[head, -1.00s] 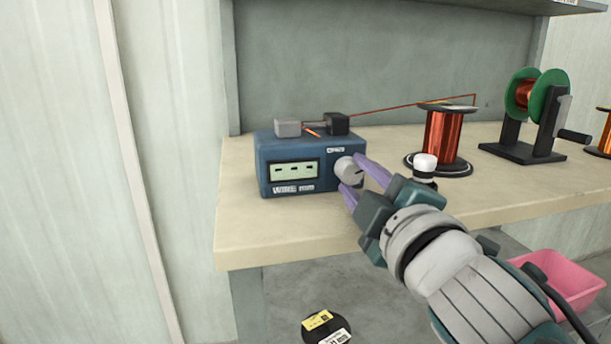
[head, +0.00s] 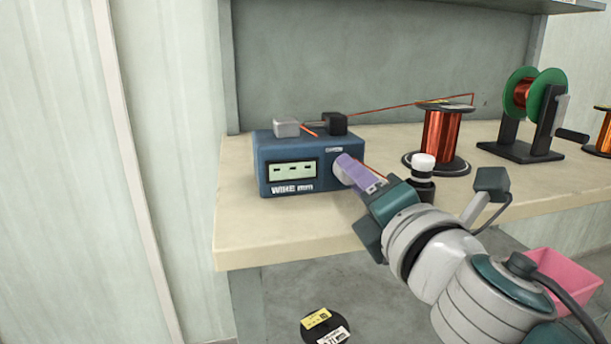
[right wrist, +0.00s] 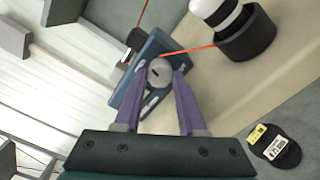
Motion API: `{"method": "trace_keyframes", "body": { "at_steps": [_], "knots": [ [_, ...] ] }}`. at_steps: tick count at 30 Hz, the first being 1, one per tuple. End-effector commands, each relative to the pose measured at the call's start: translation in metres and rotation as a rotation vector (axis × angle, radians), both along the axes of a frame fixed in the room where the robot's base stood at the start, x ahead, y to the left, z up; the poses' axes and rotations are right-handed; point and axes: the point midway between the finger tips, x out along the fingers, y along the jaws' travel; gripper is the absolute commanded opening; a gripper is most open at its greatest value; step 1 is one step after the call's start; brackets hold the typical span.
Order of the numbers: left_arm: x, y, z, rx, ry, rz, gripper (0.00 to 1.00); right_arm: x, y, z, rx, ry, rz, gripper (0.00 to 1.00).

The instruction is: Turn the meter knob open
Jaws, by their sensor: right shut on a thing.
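The blue wire meter (head: 265,165) sits on the bench with its display (head: 292,170) facing front. Its round grey knob (head: 340,163) is on the right of the front face, largely covered by my fingers in the head view. The knob shows clearly in the right wrist view (right wrist: 159,72), with a dark slot on its face. My right gripper (head: 350,172) is shut on the knob, its purple fingers on either side of it (right wrist: 160,85). In the head view one finger hides most of the other. My left gripper is not in view.
A black-and-white post (head: 423,175) stands close to the right gripper. A copper wire spool (head: 442,140) and a green-flanged spool on a stand (head: 525,120) are further right. A pink bin (head: 565,285) and a black labelled disc (head: 325,327) are below the bench (head: 240,225).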

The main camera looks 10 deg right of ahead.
Motion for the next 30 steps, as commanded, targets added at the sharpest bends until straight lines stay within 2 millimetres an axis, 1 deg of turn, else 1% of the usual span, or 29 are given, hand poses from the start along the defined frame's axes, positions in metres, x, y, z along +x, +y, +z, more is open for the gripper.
{"method": "trace_keyframes", "body": {
  "at_steps": [18, 24, 30],
  "knots": [
    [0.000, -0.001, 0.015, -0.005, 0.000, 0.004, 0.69, 0.000, 0.000, 0.002, -0.582, -0.019, 0.001, 0.00],
    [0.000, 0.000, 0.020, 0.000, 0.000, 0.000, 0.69, 0.000, 0.000, 0.002, -0.743, -0.025, 0.001, 0.00],
    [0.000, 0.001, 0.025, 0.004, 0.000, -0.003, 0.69, 0.000, 0.000, 0.001, -0.861, -0.028, 0.001, 0.00]
  ]
}}
